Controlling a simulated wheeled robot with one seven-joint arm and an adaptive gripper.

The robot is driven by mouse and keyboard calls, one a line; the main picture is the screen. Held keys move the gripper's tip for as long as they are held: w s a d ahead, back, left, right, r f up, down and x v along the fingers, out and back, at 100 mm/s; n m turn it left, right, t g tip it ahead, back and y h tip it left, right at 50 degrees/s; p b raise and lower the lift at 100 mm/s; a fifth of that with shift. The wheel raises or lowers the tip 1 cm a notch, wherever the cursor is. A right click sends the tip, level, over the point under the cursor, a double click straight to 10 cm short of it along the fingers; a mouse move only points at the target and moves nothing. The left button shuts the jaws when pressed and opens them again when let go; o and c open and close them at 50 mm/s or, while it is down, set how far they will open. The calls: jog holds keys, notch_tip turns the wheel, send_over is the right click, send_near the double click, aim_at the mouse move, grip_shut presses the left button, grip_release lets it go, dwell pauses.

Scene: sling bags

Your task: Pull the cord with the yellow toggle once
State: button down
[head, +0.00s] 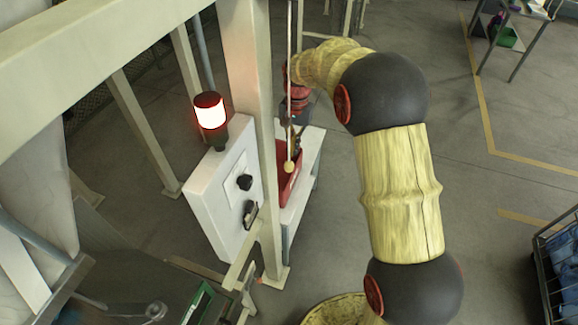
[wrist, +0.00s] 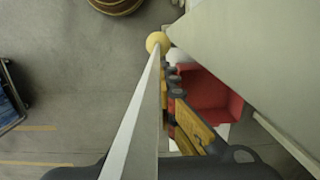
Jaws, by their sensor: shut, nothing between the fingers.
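The cord (head: 290,60) hangs from above in the head view and ends in a round yellow toggle (head: 289,166). In the wrist view the cord (wrist: 143,100) runs close past the camera to the yellow toggle (wrist: 157,43) at its far end. My gripper (head: 296,140) points down beside the cord, above the toggle's level in the picture. It also shows in the wrist view (wrist: 173,80), right of the cord, shut and empty. The cord passes in front of part of the gripper in the head view; whether they touch I cannot tell.
A red bin (head: 285,184) sits on a white table (head: 308,165) below. A white control box (head: 222,190) with black knobs and a lit beacon (head: 210,113) stands to the left, beside a frame post (head: 250,80). A wire cart (head: 552,270) holds blue items at right.

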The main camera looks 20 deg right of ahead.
notch_tip(320, 180, up, 7)
jog(key=shift+w+d, duration=0.25)
jog(key=shift+w, duration=0.1)
dwell(0.5)
jog(key=s+a+f+n+t+b, duration=0.1)
jog(key=s+f+n+t+b, duration=0.2)
jog(key=s+b, duration=0.6)
jog(key=s+a+f+n+t+b, duration=0.1)
jog(key=s+f+n+t+b, duration=0.2)
jog(key=s+b, duration=0.7)
jog(key=s+f+n, duration=0.1)
jog(key=s+f, duration=0.1)
jog(key=s, duration=1.2)
jog(key=shift+f+t+h, duration=0.2)
jog(key=shift+t+h, duration=0.1)
jog(key=shift+h, duration=0.1)
